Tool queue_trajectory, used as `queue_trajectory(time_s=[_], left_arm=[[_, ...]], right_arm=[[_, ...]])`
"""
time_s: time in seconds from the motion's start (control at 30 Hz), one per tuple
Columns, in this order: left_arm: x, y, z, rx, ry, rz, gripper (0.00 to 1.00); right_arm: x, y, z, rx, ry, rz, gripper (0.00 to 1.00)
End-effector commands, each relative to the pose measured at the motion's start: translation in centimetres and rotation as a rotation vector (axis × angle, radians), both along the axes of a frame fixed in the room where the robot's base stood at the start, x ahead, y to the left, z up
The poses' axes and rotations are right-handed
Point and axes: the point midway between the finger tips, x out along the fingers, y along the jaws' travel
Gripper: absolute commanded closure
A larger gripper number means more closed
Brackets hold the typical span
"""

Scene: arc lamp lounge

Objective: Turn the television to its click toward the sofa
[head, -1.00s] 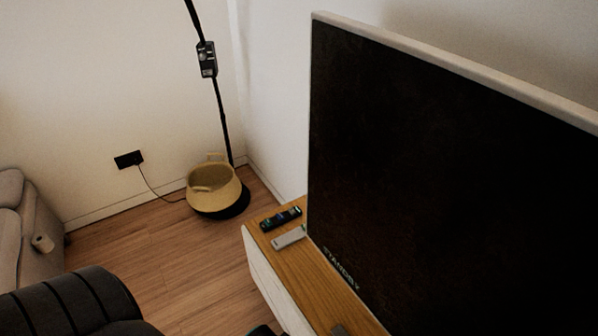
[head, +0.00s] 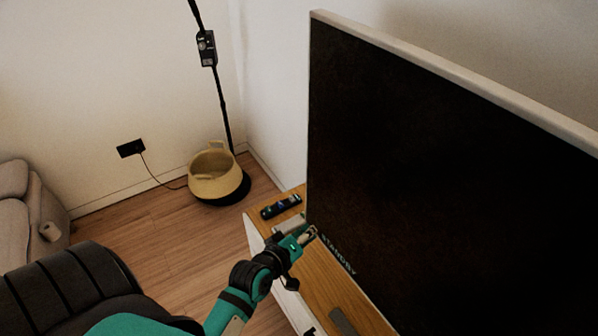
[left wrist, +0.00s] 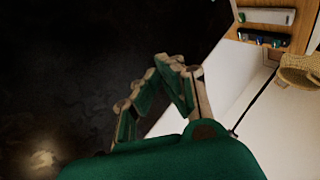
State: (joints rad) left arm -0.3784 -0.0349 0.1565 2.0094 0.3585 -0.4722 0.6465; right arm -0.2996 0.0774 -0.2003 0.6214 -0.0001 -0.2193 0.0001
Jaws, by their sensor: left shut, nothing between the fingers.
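The television (head: 440,180) is a large dark screen with a pale frame, standing on a wooden cabinet; the word STANDBY shows low on its left part. Its dark screen also fills the left of the left wrist view (left wrist: 70,70). My left gripper (head: 312,232) is shut and empty at the screen's lower left edge; it looks close to the frame, but I cannot tell whether it touches. Its fingers also show in the left wrist view (left wrist: 172,62). Part of the sofa (head: 40,215) shows at the far left. My right gripper is not in view.
A woven basket (head: 214,178) stands by the lamp pole (head: 222,105) in the corner. A dark armchair (head: 70,280) is at lower left. Floor between is clear.

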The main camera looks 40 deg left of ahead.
Motion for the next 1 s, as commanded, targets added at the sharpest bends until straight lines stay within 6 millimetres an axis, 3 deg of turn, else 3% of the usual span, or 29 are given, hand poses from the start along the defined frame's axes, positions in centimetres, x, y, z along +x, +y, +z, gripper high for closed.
queue_trajectory(time_s=[0.1, 0.3, 0.47, 0.57, 1.0], left_arm=[[2.0, 4.2, 0.9, -0.216, -0.193, 0.215, 1.0], [2.0, 9.3, 1.8, -0.436, -0.423, 0.442, 1.0], [2.2, 10.7, 1.9, -0.483, -0.482, 0.493, 1.0], [3.3, 11.2, 1.9, -0.484, -0.487, 0.493, 1.0], [11.6, 14.4, 1.8, -0.484, -0.485, 0.492, 1.0]], right_arm=[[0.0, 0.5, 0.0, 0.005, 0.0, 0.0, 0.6], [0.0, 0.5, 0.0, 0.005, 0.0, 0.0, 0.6], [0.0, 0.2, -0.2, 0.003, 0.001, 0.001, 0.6], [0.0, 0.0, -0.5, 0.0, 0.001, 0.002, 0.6], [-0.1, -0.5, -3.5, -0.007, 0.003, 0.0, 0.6]])
